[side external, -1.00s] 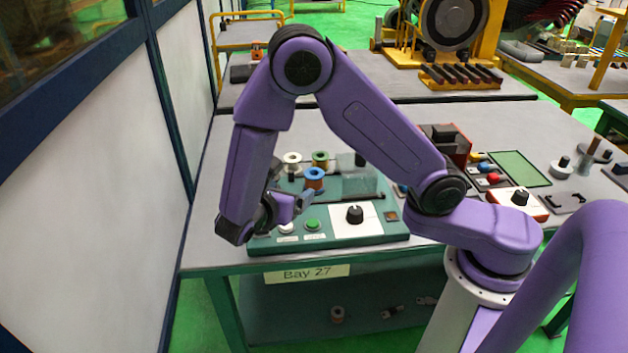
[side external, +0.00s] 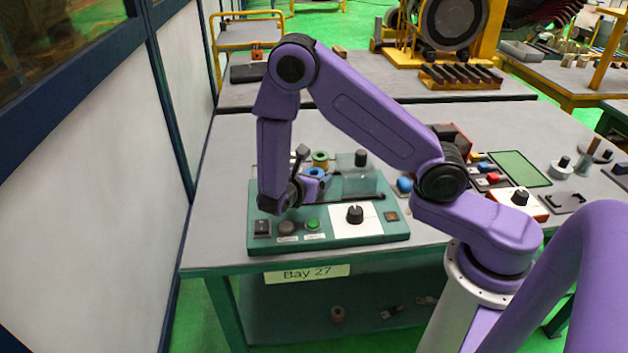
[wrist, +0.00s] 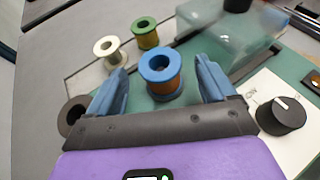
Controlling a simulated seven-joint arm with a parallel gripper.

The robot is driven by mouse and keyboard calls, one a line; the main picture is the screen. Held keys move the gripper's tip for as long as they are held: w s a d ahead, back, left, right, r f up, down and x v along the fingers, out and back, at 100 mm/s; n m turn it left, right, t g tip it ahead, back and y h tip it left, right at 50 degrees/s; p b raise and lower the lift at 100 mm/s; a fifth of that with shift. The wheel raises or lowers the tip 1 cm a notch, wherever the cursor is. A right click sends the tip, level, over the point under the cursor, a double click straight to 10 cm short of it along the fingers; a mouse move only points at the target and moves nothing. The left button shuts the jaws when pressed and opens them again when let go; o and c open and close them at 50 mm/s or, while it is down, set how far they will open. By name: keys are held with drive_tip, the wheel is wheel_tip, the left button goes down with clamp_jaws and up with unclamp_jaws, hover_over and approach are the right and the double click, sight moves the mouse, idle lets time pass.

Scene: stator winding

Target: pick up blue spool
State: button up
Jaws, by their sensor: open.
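The blue spool (wrist: 160,68) has blue flanges and an orange-brown winding, and stands upright on the green panel. In the wrist view it sits between the two open blue fingers of my gripper (wrist: 163,85), with a gap on each side. In the side view the blue spool (side external: 315,173) is partly hidden by my gripper (side external: 312,186). The jaws hold nothing.
A green spool (wrist: 146,32) and a white spool (wrist: 107,50) stand just behind the blue one. A clear box (wrist: 215,45) is close on the right. A black knob (wrist: 281,113) on a white plate is nearer right. The panel (side external: 330,240) lies on the grey table.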

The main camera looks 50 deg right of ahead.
drive_tip(key=shift+w+d+f, duration=0.1)
drive_tip(key=shift+d+f, duration=0.05)
drive_tip(key=shift+d, duration=0.2)
drive_tip(key=c, duration=1.2)
drive_tip(key=shift+c, duration=0.2)
